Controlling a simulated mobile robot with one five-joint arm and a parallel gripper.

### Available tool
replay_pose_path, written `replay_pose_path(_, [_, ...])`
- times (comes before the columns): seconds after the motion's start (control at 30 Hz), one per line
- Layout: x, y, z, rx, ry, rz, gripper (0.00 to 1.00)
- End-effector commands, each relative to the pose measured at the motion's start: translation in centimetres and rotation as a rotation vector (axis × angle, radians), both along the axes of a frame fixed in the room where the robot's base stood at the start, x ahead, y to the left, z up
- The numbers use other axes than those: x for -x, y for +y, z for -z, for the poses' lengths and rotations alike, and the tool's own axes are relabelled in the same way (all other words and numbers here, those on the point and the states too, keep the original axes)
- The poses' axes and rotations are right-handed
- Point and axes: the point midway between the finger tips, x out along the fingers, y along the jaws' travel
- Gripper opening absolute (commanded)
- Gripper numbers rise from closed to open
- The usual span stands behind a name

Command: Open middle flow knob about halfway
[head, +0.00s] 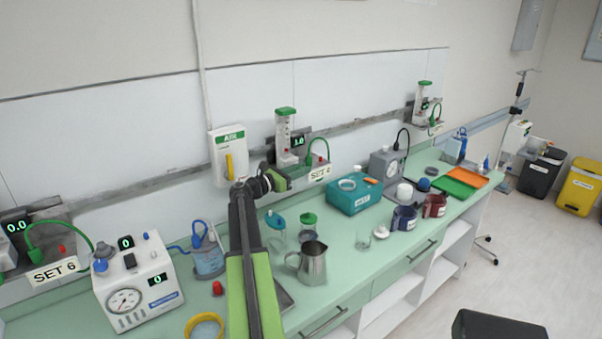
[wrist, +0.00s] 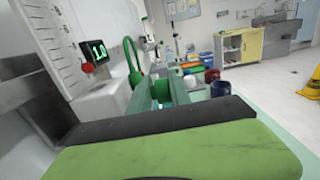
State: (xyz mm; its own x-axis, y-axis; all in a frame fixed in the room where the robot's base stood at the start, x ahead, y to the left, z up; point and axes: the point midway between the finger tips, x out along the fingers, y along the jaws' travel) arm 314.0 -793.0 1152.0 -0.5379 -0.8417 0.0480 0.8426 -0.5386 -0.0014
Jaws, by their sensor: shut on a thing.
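The middle flow meter (head: 284,138) is a clear upright tube with a green cap, mounted on the wall rail. Its dark display (head: 299,141) reads 1.0, and the same display shows in the wrist view (wrist: 95,51). A sign reading SET, its number hard to read (head: 320,172), is beside it. My gripper (head: 279,184) is at the foot of the meter, shut on the flow knob. The knob is mostly hidden behind the jaws. In the wrist view my gripper (wrist: 163,92) points forward, close beside the meter's housing.
A green hose (head: 311,147) and a red button (wrist: 85,70) are close by the gripper. A white AIR box (head: 229,155) hangs to the left. Below stand a metal jug (head: 312,262), a teal box (head: 355,193) and lidded jars. Another flow meter (head: 422,103) is at the right.

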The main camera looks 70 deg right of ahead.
Motion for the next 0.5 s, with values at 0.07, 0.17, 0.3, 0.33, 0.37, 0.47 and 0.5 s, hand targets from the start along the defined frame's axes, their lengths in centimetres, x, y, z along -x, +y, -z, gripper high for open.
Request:
replay_pose_path(0.07, [0.39, 0.15, 0.96, 0.036, 0.024, 0.01, 0.0])
replay_pose_path(0.17, [0.37, 0.2, 0.65, 0.066, 0.043, 0.01, 0.0])
replay_pose_path(0.3, [0.38, 0.23, 0.21, 0.075, 0.048, 0.01, 0.0])
replay_pose_path(0.33, [0.38, 0.23, 0.2, 0.074, 0.047, 0.01, 0.0])
replay_pose_path(0.37, [0.4, 0.23, 0.21, 0.074, 0.047, 0.01, 0.0])
replay_pose_path(0.47, [0.41, 0.24, 0.22, 0.074, 0.046, 0.01, 0.0])
replay_pose_path(0.5, [0.42, 0.23, 0.22, 0.074, 0.046, 0.011, 0.29])
